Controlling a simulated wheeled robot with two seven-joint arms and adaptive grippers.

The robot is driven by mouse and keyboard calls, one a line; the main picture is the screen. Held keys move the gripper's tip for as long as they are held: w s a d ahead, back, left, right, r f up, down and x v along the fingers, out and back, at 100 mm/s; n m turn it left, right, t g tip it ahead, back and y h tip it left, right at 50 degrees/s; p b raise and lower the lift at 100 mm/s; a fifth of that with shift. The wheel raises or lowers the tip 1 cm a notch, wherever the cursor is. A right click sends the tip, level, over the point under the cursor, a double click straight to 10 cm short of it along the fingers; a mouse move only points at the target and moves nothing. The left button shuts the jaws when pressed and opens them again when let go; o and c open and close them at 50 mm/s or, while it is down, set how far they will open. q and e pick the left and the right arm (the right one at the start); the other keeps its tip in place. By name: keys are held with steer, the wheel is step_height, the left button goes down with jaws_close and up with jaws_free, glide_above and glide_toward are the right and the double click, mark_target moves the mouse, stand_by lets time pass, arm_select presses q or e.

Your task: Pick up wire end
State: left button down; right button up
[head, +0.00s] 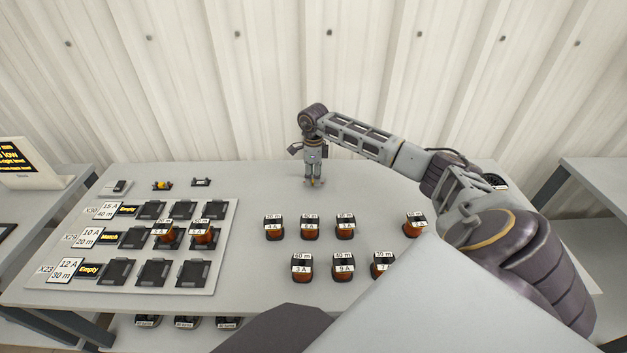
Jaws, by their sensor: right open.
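My right gripper (314,182) points straight down at the back middle of the table (262,190). Its fingers are open and nothing shows between them. No wire end can be made out at this size. Several copper-coloured wire spools with labels stand on the table, among them a front-row spool (302,267) and a back-row spool (309,227), nearer to me than the gripper. Two more spools, one at the middle (165,236) and one at the right (203,233), sit in the middle row of the board. My left gripper is not in view.
A grey board (219,270) with dark slots and label cards lies at the left of the table. Small items, including a yellow one (162,185), lie behind it. A sign (28,163) stands at far left. My right arm covers the table's right side.

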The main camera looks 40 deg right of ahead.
steer(key=shift+f, duration=0.9)
steer(key=c, duration=0.8)
